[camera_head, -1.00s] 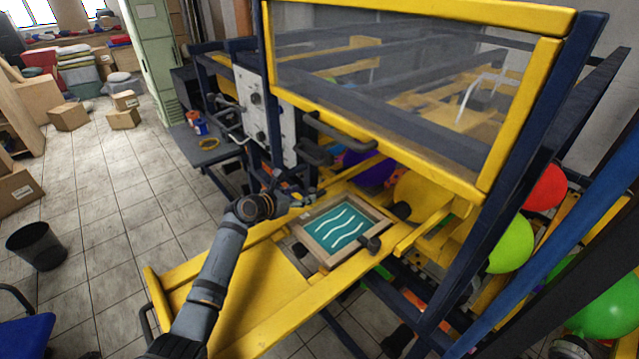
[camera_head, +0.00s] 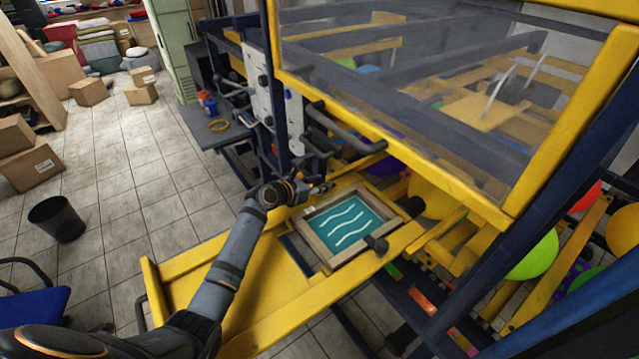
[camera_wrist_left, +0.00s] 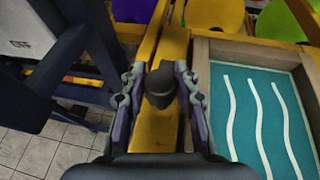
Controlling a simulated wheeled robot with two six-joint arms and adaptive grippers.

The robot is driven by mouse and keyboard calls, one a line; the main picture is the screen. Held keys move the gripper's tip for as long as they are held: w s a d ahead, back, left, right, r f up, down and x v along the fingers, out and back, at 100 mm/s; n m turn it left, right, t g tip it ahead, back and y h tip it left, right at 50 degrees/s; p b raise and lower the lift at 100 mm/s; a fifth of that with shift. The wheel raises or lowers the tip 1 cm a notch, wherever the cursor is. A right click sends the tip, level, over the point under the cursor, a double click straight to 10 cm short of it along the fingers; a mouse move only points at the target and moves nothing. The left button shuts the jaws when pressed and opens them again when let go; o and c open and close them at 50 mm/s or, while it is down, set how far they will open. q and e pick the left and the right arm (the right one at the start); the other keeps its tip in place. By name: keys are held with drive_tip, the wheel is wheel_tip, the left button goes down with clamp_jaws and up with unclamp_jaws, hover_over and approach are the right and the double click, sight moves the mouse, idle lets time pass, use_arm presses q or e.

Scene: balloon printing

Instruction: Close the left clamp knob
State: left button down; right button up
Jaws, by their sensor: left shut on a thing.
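The screen frame (camera_head: 318,246), a wooden border around a teal panel with white wavy lines, lies on the yellow bed of the machine. My left gripper (camera_head: 318,190) is at the frame's far left corner. In the left wrist view, the gripper (camera_wrist_left: 160,90) is shut on the left clamp knob (camera_wrist_left: 160,84), a dark knob over the yellow rail beside the screen frame. In the head view I cannot make out this knob at the gripper. Two other dark knobs, one at the near right side (camera_head: 377,244) and one at the far right corner (camera_head: 413,206), are free. My right gripper is not in view.
The raised yellow-framed clear cover (camera_head: 420,90) hangs above and behind the bed. A dark handle bar (camera_head: 345,130) and a white plate (camera_head: 260,90) are close behind the gripper. Balloons (camera_head: 535,255) lie at the right. The bed's left part (camera_head: 185,275) is bare.

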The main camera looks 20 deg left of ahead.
use_arm(q)
drive_tip(key=shift+s+a, duration=0.1)
drive_tip(key=shift+f+m+g+h+b, duration=0.2)
drive_tip(key=shift+m+g+h+b, duration=0.2)
drive_tip(key=shift+m+h+b, duration=0.3)
drive_tip(key=m+g+h+b, duration=0.4)
drive_tip(key=m+g+b, duration=0.1)
drive_tip(key=b, duration=0.2)
drive_tip(key=shift+m+h, duration=0.4)
drive_tip(key=shift+r+m+g+h+b, duration=0.15)
drive_tip(key=shift+m+g+h+b, duration=0.15)
drive_tip(key=shift+m+g+b, duration=0.75)
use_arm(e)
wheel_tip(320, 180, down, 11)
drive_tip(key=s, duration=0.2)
use_arm(q)
drive_tip(key=c, duration=1)
unclamp_jaws()
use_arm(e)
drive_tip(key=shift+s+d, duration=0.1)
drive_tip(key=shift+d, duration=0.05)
